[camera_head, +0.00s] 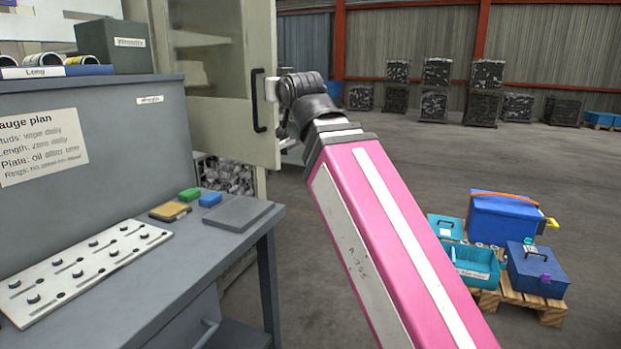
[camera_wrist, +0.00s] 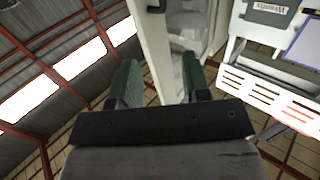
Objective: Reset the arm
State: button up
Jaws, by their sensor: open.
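My gripper shows in the wrist view (camera_wrist: 162,82), with its two green fingers spread apart and nothing between them. In the head view my pink arm reaches up and away across the middle, and its dark wrist end is in front of the cabinet door (camera_head: 222,75). The door stands open, with a black handle (camera_head: 258,100) beside my wrist. I cannot tell whether the wrist touches the handle. The fingers are not clearly seen in the head view. The cabinet also shows beyond the fingers in the wrist view (camera_wrist: 152,40).
A pallet (camera_head: 535,305) with blue boxes stands at right. Open floor lies behind.

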jog(key=w+d+f+m+g+h, duration=0.1)
jog(key=w+d+f+g+h, duration=0.2)
jog(key=f, duration=0.9)
jog(key=w+d+f+m+g+h, duration=0.15)
jog(key=w+d+f, duration=0.3)
jog(key=f, duration=0.75)
jog(key=w+d+f+g+h, duration=0.1)
jog(key=w+d+f+g, duration=0.3)
jog(key=f, duration=0.9)
jog(key=s+d+f+g, duration=0.2)
jog(key=s+d+f, duration=0.2)
jog(key=f, duration=0.6)
jog(key=s+d+f+m+g+h, duration=0.1)
jog(key=s+d+f+g, duration=0.2)
jog(key=d+f, duration=0.3)
jog(key=s+d+f+m+g, duration=0.1)
jog(key=s+d+f+g, duration=0.2)
jog(key=f, duration=1.2)
jog(key=s+d, duration=0.2)
jog(key=s, duration=0.1)
jog(key=shift+d+f, duration=0.15)
jog(key=shift+d, duration=0.15)
jog(key=shift+w+h, duration=0.15)
jog(key=shift+h, duration=0.1)
